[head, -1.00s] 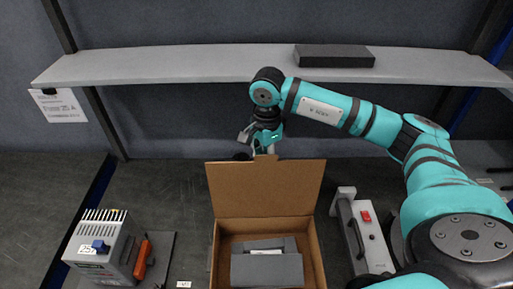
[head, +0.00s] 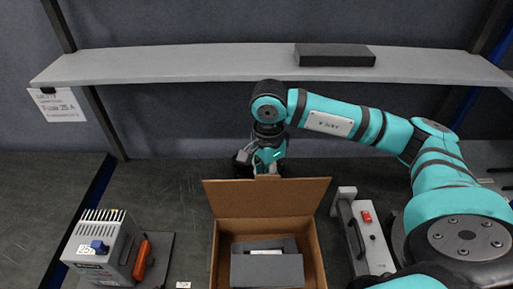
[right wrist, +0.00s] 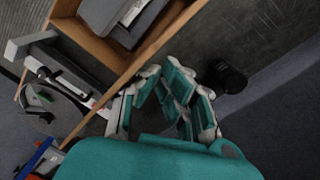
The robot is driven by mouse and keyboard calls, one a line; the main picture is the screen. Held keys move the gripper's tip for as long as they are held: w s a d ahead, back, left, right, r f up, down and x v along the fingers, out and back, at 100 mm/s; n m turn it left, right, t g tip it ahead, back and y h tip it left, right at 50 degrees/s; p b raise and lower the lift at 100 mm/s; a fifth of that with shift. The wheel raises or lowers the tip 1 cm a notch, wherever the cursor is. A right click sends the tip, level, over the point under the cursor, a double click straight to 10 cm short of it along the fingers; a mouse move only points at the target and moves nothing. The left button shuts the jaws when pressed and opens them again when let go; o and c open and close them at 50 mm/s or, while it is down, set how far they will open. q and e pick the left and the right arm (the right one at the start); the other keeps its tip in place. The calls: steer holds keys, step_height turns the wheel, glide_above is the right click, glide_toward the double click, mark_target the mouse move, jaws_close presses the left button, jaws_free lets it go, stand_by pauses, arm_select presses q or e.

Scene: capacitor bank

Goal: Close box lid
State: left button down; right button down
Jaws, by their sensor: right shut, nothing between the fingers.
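The cardboard box (head: 318,255) stands open at the bottom centre of the head view, with grey blocks (head: 267,269) inside. In the right wrist view the gripper fingers (right wrist: 178,100) are close together beside the box (right wrist: 120,58). My left gripper is not in view.
A grey device with a blue switch (head: 100,247) and an orange-handled tool (head: 143,260) lie left of the box. A white unit with a red switch (head: 370,235) stands close on the right. A shelf (head: 200,60) with a dark block (head: 335,55) spans the back.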

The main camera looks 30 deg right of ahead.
steer(key=s+a+b, duration=0.1)
steer(key=s+a, duration=0.3)
steer(key=s, duration=0.2)
steer(key=shift+s, duration=0.4)
stand_by(0.3)
stand_by(1.3)
